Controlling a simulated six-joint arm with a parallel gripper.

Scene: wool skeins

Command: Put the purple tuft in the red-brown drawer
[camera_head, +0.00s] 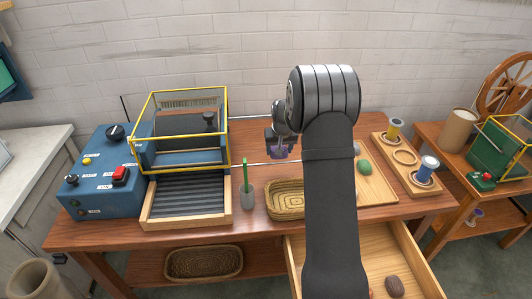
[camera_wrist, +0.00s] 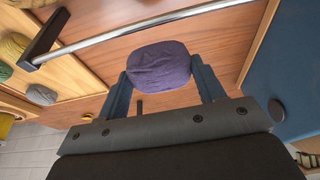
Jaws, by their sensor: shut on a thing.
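The purple tuft (camera_head: 279,154) is held in my gripper (camera_head: 280,146) above the back middle of the red-brown table. In the wrist view the rounded purple tuft (camera_wrist: 158,66) sits between the two blue-grey fingers of my gripper (camera_wrist: 160,72), which are shut on it. An open drawer (camera_head: 405,255) with a pale wood inside juts from the table's front right. A brown tuft (camera_head: 395,286) lies in it. My arm covers part of the drawer, and its front face is out of view.
A yellow-framed machine (camera_head: 181,158) and blue control box (camera_head: 100,170) stand left. A green-stemmed holder (camera_head: 247,198) and wicker basket (camera_head: 284,198) stand mid-table. A tray with a green tuft (camera_head: 365,167) and a spool rack (camera_head: 408,158) are right. A metal bar (camera_wrist: 150,22) runs near the tuft.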

